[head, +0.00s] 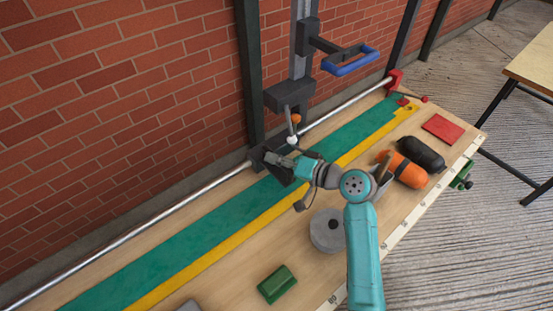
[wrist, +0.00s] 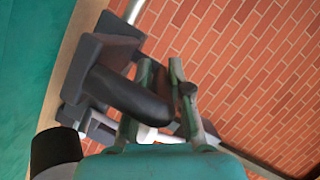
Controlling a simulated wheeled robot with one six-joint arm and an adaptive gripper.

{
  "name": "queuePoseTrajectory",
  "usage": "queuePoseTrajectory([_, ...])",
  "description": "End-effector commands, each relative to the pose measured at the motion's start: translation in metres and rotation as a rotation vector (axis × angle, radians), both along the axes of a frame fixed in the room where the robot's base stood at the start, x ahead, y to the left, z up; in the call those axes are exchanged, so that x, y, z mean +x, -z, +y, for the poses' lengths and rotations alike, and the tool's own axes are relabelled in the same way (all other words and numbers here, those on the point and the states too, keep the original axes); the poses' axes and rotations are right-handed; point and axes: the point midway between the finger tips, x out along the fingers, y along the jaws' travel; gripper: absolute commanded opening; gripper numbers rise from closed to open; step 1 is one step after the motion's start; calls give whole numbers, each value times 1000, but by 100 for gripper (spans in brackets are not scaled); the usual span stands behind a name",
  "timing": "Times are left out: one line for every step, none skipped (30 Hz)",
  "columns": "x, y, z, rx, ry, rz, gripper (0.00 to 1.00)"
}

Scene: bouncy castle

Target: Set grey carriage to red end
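In the wrist view the carriage (wrist: 88,70) has a thick dark handle (wrist: 122,95) sticking out towards my fingers. The red end (head: 394,79) is a red block at the rail's far right end, well away from the carriage. My gripper (head: 282,161) is at the carriage and partly covers it. In the wrist view my gripper (wrist: 162,68) has its fingers apart. The handle's tip overlaps the gap between them; I cannot tell whether it touches either finger.
The bench holds a grey round weight (head: 327,231), orange cylinder (head: 403,169), black cylinder (head: 421,154), green block (head: 277,284) and red plate (head: 443,129). The green strip (head: 150,265) is mostly clear.

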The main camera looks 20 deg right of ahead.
Motion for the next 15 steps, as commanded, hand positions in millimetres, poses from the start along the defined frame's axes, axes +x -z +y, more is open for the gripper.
queuePoseTrajectory([0,0,0,-1,1,1,0])
queuePoseTrajectory([0,0,0,-1,1,1,0])
queuePoseTrajectory([0,0,-1,-1,1,1,0])
queuePoseTrajectory([1,0,-2,0,1,1,0])
queuePoseTrajectory([2,0,-5,0,1,1,0])
queuePoseTrajectory([3,0,-8,0,2,1,0])
queuePoseTrajectory([5,0,-12,0,2,1,0])
queuePoseTrajectory([6,0,-17,-1,3,1,0])
queuePoseTrajectory([8,0,-23,0,6,2,0])
queuePoseTrajectory([10,1,-28,0,5,2,0])
queuePoseTrajectory([12,0,-33,-1,4,1,0])
queuePoseTrajectory([13,0,-39,0,5,0,0])
queuePoseTrajectory([14,0,-43,-1,4,1,0])
queuePoseTrajectory([15,1,-45,-1,4,1,0])
queuePoseTrajectory([15,1,-47,0,4,2,0])
